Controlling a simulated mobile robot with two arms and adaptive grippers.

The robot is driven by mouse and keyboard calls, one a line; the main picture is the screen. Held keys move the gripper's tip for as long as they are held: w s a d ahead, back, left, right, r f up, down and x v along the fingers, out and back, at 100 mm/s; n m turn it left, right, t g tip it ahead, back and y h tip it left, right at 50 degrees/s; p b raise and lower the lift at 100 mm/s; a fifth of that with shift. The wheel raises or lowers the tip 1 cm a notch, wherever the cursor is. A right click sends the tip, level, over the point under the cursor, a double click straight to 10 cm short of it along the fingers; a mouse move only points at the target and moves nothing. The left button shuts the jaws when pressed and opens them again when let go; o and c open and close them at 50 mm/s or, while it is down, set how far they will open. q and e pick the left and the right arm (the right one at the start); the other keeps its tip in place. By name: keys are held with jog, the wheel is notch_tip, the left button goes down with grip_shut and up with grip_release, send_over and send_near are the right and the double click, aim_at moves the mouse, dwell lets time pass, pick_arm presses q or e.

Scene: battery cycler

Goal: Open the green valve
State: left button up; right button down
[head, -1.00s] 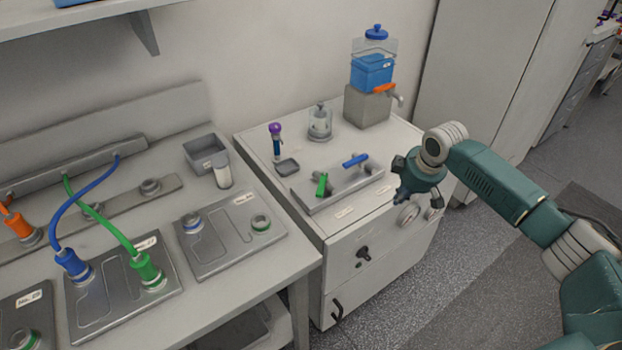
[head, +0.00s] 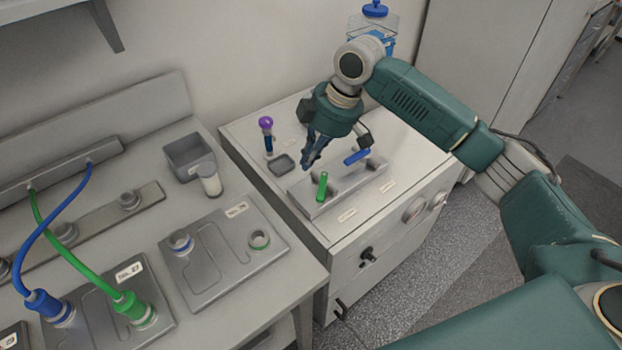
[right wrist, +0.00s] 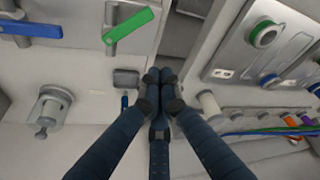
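The green valve (head: 322,187) has a bar handle on a low grey block on top of the white cabinet. It also shows in the right wrist view (right wrist: 128,30), up and left of my fingertips. The blue valve (head: 357,157) sits on the same block, to the right and farther back. My right gripper (head: 306,164) hangs over the cabinet, behind the green handle in the head view and apart from it. In the right wrist view its dark fingers (right wrist: 159,76) come together at the tips with nothing visible between them. My left gripper is not in view.
A purple-topped tube (head: 267,136) and a small grey tray (head: 281,164) stand left of my right gripper. A blue-lidded container (head: 374,10) is partly hidden behind my arm. The workbench with plates and green and blue cables (head: 85,250) lies left.

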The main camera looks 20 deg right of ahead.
aim_at(322, 187)
jog(key=p+x, duration=0.1)
jog(key=x, duration=0.6)
jog(key=shift+p, duration=0.3)
jog(key=x, duration=0.3)
jog(key=shift+w+d+f+p, duration=0.1)
jog(key=shift+w+f+p, duration=0.05)
jog(key=shift+p, duration=0.25)
jog(key=shift+s+d+p, duration=0.3)
jog(key=shift+d, duration=0.3)
jog(key=shift+s+d+p, duration=0.25)
jog(key=shift+d+p, duration=0.05)
jog(key=shift+d, duration=0.3)
jog(key=shift+s+d, duration=0.45)
jog(key=shift+d, duration=0.1)
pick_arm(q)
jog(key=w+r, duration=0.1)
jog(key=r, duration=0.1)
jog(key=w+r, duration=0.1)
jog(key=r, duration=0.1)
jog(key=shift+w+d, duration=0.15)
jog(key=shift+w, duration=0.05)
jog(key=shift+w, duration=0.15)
pick_arm(e)
jog(key=shift+w+a, duration=0.1)
